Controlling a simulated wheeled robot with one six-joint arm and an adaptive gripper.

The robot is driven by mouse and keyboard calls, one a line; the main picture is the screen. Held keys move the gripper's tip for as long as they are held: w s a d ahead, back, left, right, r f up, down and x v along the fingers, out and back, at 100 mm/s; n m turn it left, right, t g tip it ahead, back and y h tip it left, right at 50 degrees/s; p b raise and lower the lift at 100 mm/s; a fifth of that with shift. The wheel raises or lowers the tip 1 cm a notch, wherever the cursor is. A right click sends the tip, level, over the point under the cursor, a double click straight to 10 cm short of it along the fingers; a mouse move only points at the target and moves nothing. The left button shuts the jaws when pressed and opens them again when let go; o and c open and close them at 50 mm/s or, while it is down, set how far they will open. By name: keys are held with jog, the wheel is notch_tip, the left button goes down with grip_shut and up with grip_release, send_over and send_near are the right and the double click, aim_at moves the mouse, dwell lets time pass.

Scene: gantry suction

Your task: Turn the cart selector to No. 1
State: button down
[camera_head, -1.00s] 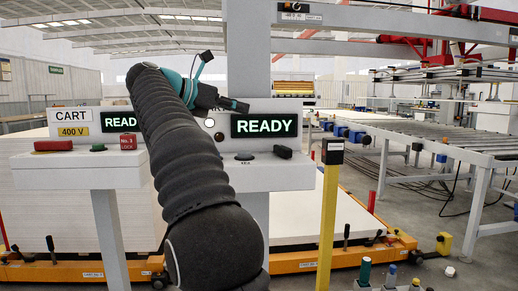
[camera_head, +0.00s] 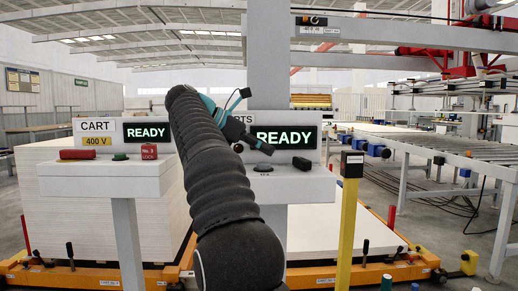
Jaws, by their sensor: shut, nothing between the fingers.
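Two grey consoles stand side by side. The left console (camera_head: 52,182) carries a CART 400 V label (camera_head: 95,131), a green READY display (camera_head: 147,132), a red handle (camera_head: 78,154), a green button (camera_head: 120,156) and a red No. 3 LOCK tag (camera_head: 149,152). The right console (camera_head: 310,184) carries another READY display (camera_head: 290,139), a dark round button (camera_head: 263,167) and a black knob (camera_head: 302,163). I cannot tell which control is the cart selector. My gripper (camera_head: 268,148) is shut and empty, in front of the right panel's left part, which my arm partly hides.
A yellow post (camera_head: 348,225) with a black top stands right of the consoles. Orange carts with pale board stacks (camera_head: 80,215) are behind. A roller conveyor (camera_head: 445,155) runs at the right. A grey column (camera_head: 267,60) rises behind the right console.

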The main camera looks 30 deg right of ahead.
aim_at(295, 165)
jog(key=b+x, duration=0.1)
jog(key=x, duration=0.5)
jog(key=shift+d+f, duration=0.15)
